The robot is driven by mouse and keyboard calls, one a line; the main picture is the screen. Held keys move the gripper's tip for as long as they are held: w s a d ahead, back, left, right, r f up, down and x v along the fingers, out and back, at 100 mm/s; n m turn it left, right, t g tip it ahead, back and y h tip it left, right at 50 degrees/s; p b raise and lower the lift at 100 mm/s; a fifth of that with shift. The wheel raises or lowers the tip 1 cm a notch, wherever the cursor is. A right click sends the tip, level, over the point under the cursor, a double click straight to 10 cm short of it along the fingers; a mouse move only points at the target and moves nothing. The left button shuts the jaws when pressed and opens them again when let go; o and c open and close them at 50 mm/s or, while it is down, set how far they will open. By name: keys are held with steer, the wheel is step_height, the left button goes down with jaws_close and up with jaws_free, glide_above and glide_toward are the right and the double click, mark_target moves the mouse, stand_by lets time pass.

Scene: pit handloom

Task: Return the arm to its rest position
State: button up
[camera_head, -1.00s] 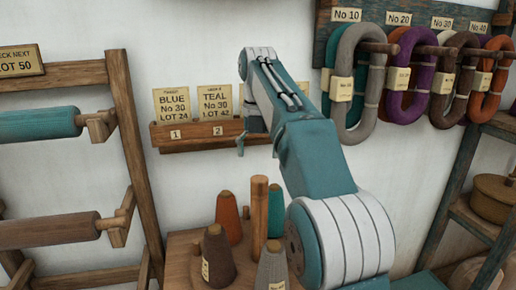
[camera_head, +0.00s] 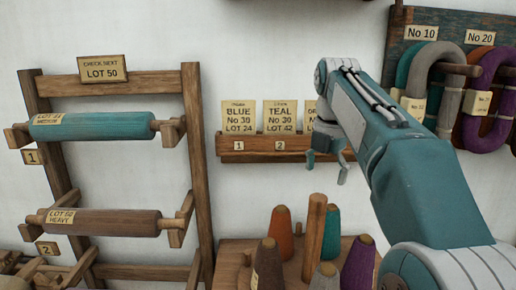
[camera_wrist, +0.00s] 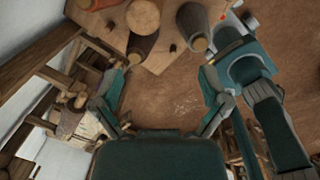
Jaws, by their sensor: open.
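My arm reaches up from the lower right of the head view. My gripper (camera_head: 326,170) hangs in front of the right part of the card shelf, pointing down, with its fingers apart and nothing between them. In the wrist view my gripper (camera_wrist: 160,108) is open over bare brown floor (camera_wrist: 185,98). The table (camera_wrist: 170,60) with yarn cones lies beyond the fingertips at the top of that view. My arm hides part of the third card and the right side of the wall.
A wooden rack (camera_head: 192,150) with a teal roller (camera_head: 95,126) and a brown roller (camera_head: 105,222) stands left. The card shelf (camera_head: 260,146) is on the wall. Several cones, including an orange one (camera_head: 280,230), stand below. Looped yarn hanks (camera_head: 448,80) hang at upper right.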

steer(key=s+f+m+t, duration=0.2)
steer(key=s+f+m, duration=0.7)
steer(key=s+m, duration=0.3)
steer(key=s+f+m+t, duration=0.2)
steer(key=s+f+m, duration=0.7)
steer(key=s+m, duration=0.4)
steer(key=shift+f+m+t, duration=0.3)
steer(key=shift+m, duration=0.3)
